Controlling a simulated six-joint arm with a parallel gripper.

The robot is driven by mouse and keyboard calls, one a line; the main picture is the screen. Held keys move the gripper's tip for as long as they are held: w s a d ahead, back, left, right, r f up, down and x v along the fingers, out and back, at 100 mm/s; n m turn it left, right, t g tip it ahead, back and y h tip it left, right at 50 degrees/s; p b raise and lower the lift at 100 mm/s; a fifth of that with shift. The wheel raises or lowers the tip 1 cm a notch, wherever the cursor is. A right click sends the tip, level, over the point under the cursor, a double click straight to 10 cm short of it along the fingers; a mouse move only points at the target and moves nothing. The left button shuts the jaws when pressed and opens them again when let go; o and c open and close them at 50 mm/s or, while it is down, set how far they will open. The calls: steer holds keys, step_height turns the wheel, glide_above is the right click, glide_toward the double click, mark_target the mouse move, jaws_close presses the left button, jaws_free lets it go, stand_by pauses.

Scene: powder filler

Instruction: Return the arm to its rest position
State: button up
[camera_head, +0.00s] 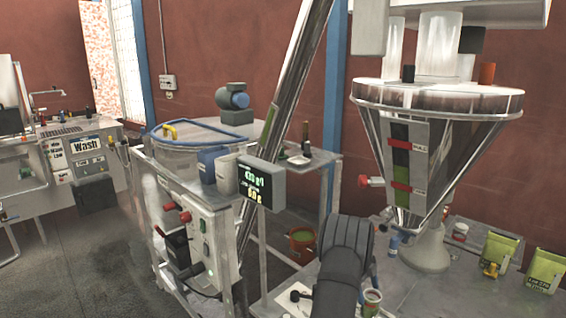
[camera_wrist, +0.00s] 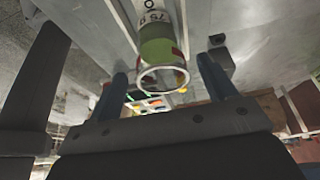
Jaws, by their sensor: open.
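My gripper (camera_wrist: 163,75) is open in the wrist view, with a blue-grey finger on each side. A clear-rimmed, white-and-green labelled container (camera_wrist: 158,45) shows between and beyond the fingers. It does not look gripped; its exact distance from them I cannot tell. In the head view my dark arm link (camera_head: 345,250) rises at the lower middle, and my gripper is hidden behind it or out of frame. A small can with a green and red label (camera_head: 371,301) stands just right of the link on the bench.
A steel filler hopper (camera_head: 440,130) stands at the right above the bench. A slanted steel tube (camera_head: 290,100) and a weight display (camera_head: 262,183) are left of my arm. A wash station (camera_head: 85,150) stands at the left, with floor between.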

steer(key=x, duration=0.5)
steer(key=shift+s+f, duration=0.1)
steer(key=shift+f, duration=0.15)
step_height(320, 180, up, 5)
steer(key=shift+d+f, duration=0.15)
steer(key=shift+f, duration=0.1)
steer(key=s+d+r, duration=0.6)
steer(key=s+r, duration=0.1)
steer(key=s, duration=0.3)
steer(key=w+a+r+n+t, duration=0.2)
steer(key=a+n, duration=0.6)
steer(key=a, duration=0.1)
steer(key=w+a+r+n+t+y, duration=0.1)
steer(key=w+a+r+n+t, duration=0.1)
steer(key=a+n, duration=0.6)
steer(key=w+a+r+n+t+y, duration=0.1)
steer(key=w+a+r+n+t, duration=0.1)
steer(key=a+n, duration=0.6)
steer(key=shift+w+a+r+t, duration=0.25)
steer(key=shift+a+t, duration=0.45)
steer(key=shift+a, duration=0.85)
steer(key=shift+n, duration=0.3)
